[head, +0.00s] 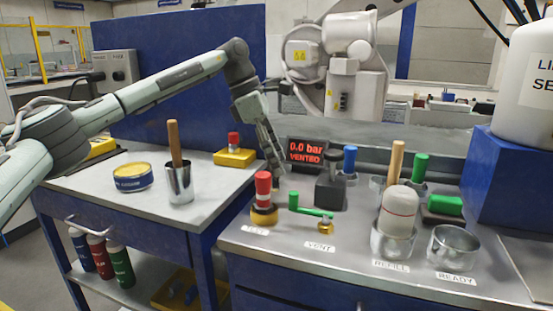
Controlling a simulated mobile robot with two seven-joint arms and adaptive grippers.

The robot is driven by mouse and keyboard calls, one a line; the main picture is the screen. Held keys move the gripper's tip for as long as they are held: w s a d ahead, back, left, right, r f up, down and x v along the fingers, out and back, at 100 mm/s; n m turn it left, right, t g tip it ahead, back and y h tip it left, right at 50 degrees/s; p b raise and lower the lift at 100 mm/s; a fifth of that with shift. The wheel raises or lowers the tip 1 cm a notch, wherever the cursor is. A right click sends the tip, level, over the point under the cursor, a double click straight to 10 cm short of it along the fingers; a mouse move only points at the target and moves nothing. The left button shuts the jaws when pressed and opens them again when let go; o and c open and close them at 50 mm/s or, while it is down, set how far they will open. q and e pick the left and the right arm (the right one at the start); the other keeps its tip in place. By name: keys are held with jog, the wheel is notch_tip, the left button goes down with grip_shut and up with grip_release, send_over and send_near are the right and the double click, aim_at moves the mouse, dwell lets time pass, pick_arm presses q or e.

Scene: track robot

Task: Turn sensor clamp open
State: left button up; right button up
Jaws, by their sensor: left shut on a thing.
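My left gripper (276,178) reaches down from the left arm, just left of the pressure display. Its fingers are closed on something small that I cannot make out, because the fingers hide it. No part that I can surely name as the sensor clamp shows. A black block with a dark knob (330,190) stands right of the fingertips, apart from them. The display (307,151) behind reads 0.0 bar, vented. My right gripper is not in view.
A red-topped valve (263,192) and a green vent lever (312,211) stand in front of the fingertips. A white machine arm (345,70) hangs above.

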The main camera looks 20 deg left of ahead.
pick_arm(q)
jog(key=n+t+b, duration=0.1)
jog(key=n, duration=0.2)
jog(key=shift+f, duration=0.1)
jog(key=n+t+y, duration=0.1)
jog(key=n, duration=0.2)
jog(key=n+y+b, duration=0.1)
jog(key=n, duration=0.1)
jog(key=shift+n+t+b, duration=0.3)
jog(key=shift+n+t, duration=0.1)
jog(key=n+y, duration=0.1)
jog(key=n, duration=0.1)
jog(key=n+y+b, duration=0.1)
jog(key=n, duration=0.2)
jog(key=shift+n+t, duration=0.3)
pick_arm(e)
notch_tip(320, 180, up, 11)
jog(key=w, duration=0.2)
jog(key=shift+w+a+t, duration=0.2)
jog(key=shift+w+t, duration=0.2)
pick_arm(q)
jog(key=o, duration=1.2)
jog(key=shift+c, duration=0.2)
jog(key=shift+r, duration=0.2)
jog(key=v, duration=1.1)
jog(key=shift+s+r, duration=0.15)
jog(key=shift+r, duration=0.25)
jog(key=shift+d, duration=0.1)
